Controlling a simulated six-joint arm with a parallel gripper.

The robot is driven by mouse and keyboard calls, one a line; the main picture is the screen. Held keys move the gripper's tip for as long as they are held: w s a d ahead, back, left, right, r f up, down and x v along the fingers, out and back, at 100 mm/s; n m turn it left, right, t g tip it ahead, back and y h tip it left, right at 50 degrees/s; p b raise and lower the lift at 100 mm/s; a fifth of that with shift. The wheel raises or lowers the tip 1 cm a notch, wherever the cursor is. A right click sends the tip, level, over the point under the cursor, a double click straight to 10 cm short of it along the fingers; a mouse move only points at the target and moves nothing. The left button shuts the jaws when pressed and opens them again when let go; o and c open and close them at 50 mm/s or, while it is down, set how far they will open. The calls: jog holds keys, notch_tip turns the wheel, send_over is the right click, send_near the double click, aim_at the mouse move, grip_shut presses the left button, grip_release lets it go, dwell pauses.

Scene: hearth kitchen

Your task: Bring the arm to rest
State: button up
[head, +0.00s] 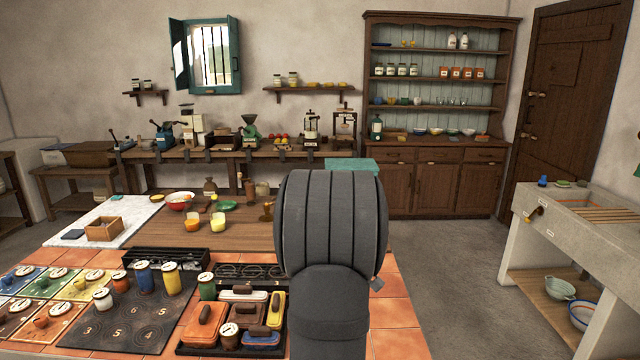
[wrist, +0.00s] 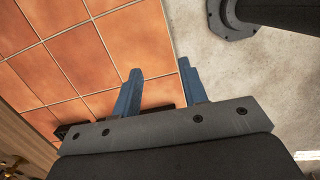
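My gripper (wrist: 161,88) shows in the wrist view with its two blue fingers apart and nothing between them. It points down over the orange tiled counter (wrist: 110,58) near the counter's edge, with the grey floor beyond. In the head view my dark grey arm (head: 331,225) stands upright in the middle and hides part of the counter and the room behind it. The gripper itself cannot be made out in the head view.
A tray of colourful lidded boxes (head: 204,326) and a dark numbered board (head: 105,325) lie left of my arm. A wooden board with bowls (head: 180,201) is behind them. A stone sink (head: 580,214) stands at the right. The floor (head: 450,280) between is clear.

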jog(key=shift+w+a+f, duration=0.6)
jog(key=shift+a+f, duration=0.4)
jog(key=shift+f, duration=0.1)
jog(key=shift+w+a+f, duration=0.6)
jog(key=shift+a+f, duration=0.4)
jog(key=shift+f, duration=0.1)
jog(key=shift+w+a+f, duration=0.6)
jog(key=shift+a+f, duration=0.4)
jog(key=shift+f, duration=0.1)
jog(key=shift+r, duration=0.1)
jog(key=s+d+r, duration=0.6)
jog(key=d+r, duration=0.3)
jog(key=shift+w+a+r, duration=0.1)
jog(key=shift+w+a, duration=0.3)
jog(key=shift+a, duration=0.45)
jog(key=shift+w+a+r, duration=0.15)
jog(key=shift+w+a, duration=0.25)
jog(key=shift+a, duration=0.45)
jog(key=shift+w+a+r, duration=0.1)
jog(key=shift+w+a, duration=0.3)
jog(key=shift+a, duration=0.45)
